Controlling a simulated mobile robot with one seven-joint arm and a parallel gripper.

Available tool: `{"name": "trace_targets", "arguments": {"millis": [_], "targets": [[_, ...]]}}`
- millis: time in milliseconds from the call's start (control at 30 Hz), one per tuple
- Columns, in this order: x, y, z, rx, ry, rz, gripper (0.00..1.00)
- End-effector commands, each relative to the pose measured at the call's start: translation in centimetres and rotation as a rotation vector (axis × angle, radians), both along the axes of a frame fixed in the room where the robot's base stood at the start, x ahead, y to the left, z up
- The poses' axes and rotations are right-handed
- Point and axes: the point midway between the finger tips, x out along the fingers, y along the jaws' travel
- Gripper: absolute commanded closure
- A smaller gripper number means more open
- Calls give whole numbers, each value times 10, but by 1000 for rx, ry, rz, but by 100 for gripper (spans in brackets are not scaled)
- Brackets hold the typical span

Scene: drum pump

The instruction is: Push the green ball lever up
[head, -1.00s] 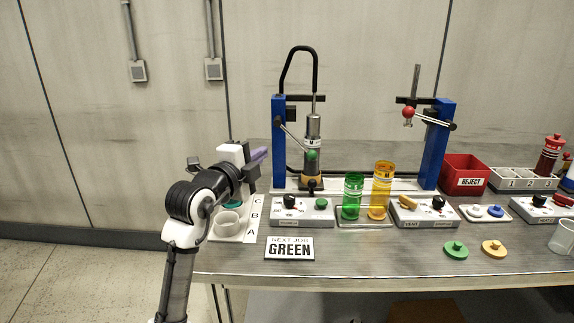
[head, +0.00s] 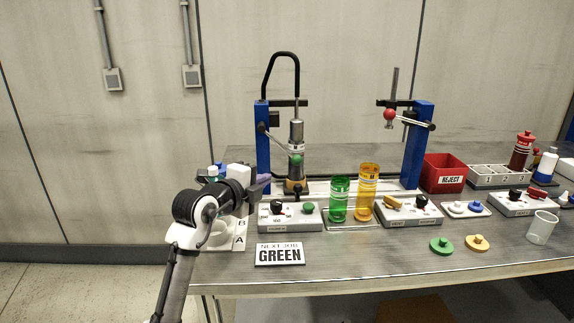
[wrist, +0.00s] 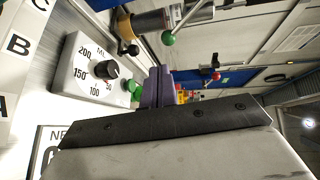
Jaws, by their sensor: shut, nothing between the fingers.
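The green ball (head: 296,160) is at the lower end of a thin silver lever, which slopes down to the right from a black pivot on the left blue post (head: 263,150). It stands in front of the silver pump cylinder (head: 297,132). In the wrist view the green ball (wrist: 168,38) shows beyond the fingertips, apart from them. My gripper (head: 262,179) is shut and empty, left of the ball and lower in the head view. Its purple fingers (wrist: 158,86) show together in the wrist view.
A white control box (head: 290,220) with a black knob and a green button is close to my fingers; it also shows in the wrist view (wrist: 75,75). Green (head: 339,200) and orange (head: 367,190) cylinders stand to the right. A red-ball lever (head: 390,115) is on the right post.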

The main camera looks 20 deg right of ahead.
Motion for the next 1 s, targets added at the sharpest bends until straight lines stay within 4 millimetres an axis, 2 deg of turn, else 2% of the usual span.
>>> {"name": "trace_targets", "arguments": {"millis": [300, 500, 700, 1000], "targets": [[43, -53, -9, 1, 2, -2, 100], [64, -77, -8, 3, 0, 0, 100], [73, -88, -8, 1, -1, 0, 100], [74, -89, -8, 1, -1, 1, 100]]}}
